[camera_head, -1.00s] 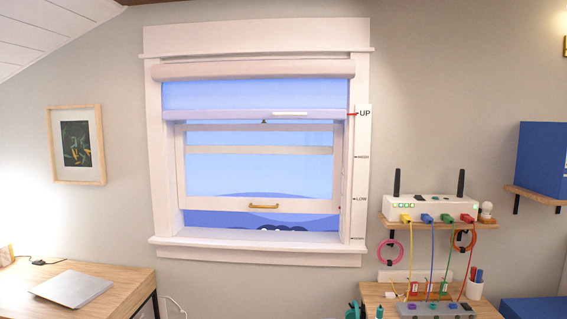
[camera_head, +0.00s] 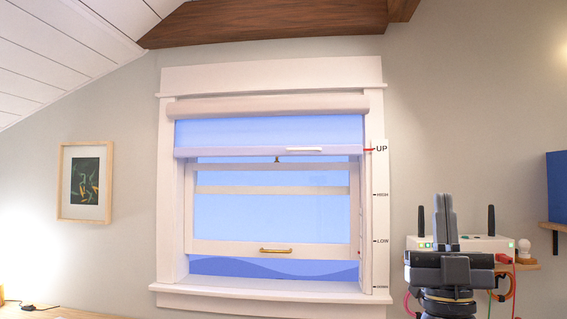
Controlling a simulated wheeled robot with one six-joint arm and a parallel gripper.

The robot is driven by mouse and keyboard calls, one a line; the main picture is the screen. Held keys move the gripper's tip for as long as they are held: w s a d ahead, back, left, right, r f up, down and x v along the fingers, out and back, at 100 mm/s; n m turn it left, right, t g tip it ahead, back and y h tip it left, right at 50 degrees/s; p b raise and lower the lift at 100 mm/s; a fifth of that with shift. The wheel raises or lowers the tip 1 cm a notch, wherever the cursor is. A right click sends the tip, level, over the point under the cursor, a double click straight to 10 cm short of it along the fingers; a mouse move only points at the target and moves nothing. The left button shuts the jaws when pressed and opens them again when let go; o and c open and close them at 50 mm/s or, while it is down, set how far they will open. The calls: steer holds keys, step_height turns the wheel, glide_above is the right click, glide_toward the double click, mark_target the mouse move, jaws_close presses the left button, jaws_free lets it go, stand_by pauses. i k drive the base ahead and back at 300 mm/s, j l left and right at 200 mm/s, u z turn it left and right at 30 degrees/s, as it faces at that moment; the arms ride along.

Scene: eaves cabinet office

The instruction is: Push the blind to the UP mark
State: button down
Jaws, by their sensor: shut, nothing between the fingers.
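The blind hangs from a roller at the top of the window. Its bottom bar (camera_head: 240,152) is a pale lilac strip with a white handle (camera_head: 304,149) right of its middle. A red pointer (camera_head: 368,149) at the bar's right end is level with the UP mark (camera_head: 381,149) on the white scale strip. Below it on the strip are HIGH, LOW and a lowest mark. My gripper (camera_head: 444,212) is at the lower right, pointing up with its fingers together and empty. It is apart from the blind, right of and below the bar.
The window sash (camera_head: 225,248) with a brass pull (camera_head: 276,250) is under the blind. A white router (camera_head: 480,244) on a shelf is partly behind my gripper. A framed picture (camera_head: 85,183) hangs left. A wooden beam (camera_head: 270,23) crosses the ceiling above the window.

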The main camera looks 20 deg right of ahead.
mark_target(302, 136)
steer(key=i+l, duration=0.15)
steer(key=i, duration=0.4)
steer(key=i+l+u, duration=0.1)
steer(key=i, duration=0.4)
steer(key=i+l, duration=0.25)
steer(key=i, duration=0.3)
steer(key=u, duration=0.05)
